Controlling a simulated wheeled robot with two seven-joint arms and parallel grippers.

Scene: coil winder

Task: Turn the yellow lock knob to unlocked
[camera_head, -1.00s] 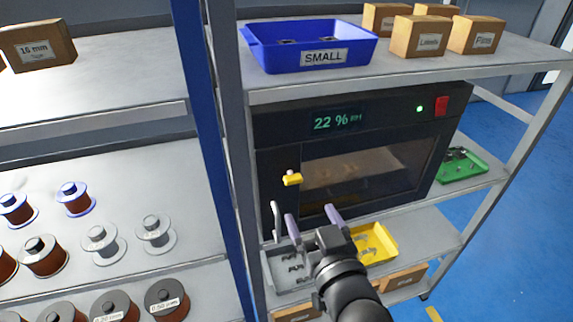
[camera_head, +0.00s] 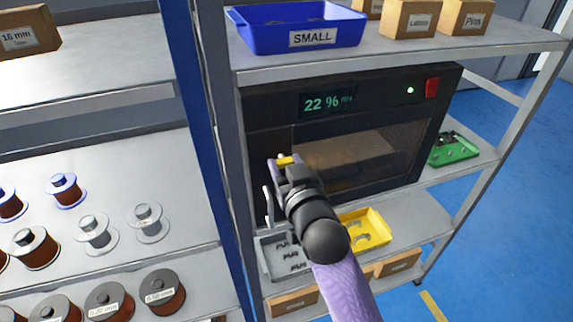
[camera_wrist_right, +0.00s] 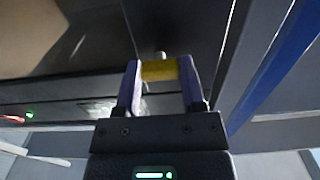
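The yellow lock knob (camera_head: 285,160) is on the left front of the dark cabinet (camera_head: 270,115), beside its window door. My right gripper (camera_head: 283,163) is at the knob, one finger on each side. In the right wrist view the yellow knob (camera_wrist_right: 159,70) fills the gap between the purple fingers (camera_wrist_right: 160,85), which look closed on its two ends. The gripper's body hides part of the knob in the head view. A grey door handle (camera_head: 268,205) stands just below and left of the gripper. My left gripper is not in view.
The cabinet stands on a shelf, with a blue SMALL bin (camera_head: 300,30) above it. A yellow tray (camera_head: 375,235) and a grey tray (camera_head: 270,270) are below. A green tray (camera_head: 465,152) is to the right. A blue upright (camera_head: 190,120) stands close left.

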